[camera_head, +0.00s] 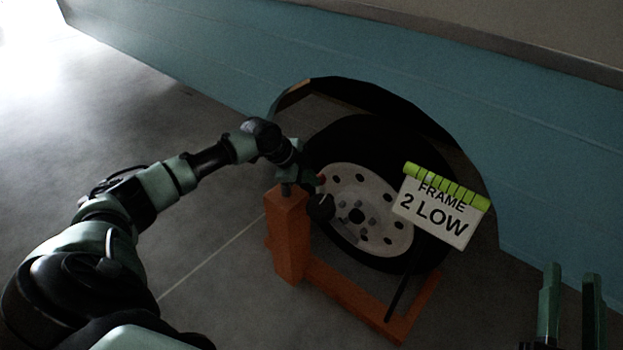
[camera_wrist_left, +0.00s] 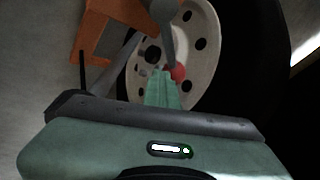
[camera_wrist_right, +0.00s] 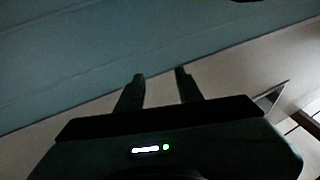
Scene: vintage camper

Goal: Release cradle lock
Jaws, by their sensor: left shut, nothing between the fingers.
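The orange cradle (camera_head: 287,240) stands on the floor in front of the wheel, with an upright post and a low base bar; part of it shows in the left wrist view (camera_wrist_left: 93,28). A small red knob (camera_wrist_left: 177,73) and a grey lever (camera_wrist_left: 166,28) show before the wheel hub. My left gripper (camera_head: 312,181) is beside the post top; its fingers (camera_wrist_left: 163,80) are together with nothing between them, and the tips are close to the red knob. I cannot tell if they touch it. My right gripper (camera_head: 571,275) is open and empty at the lower right.
The wheel (camera_head: 345,232) with a black tyre sits in the arch of the blue camper side (camera_head: 200,50). Grey floor (camera_head: 150,130) is clear to the left.

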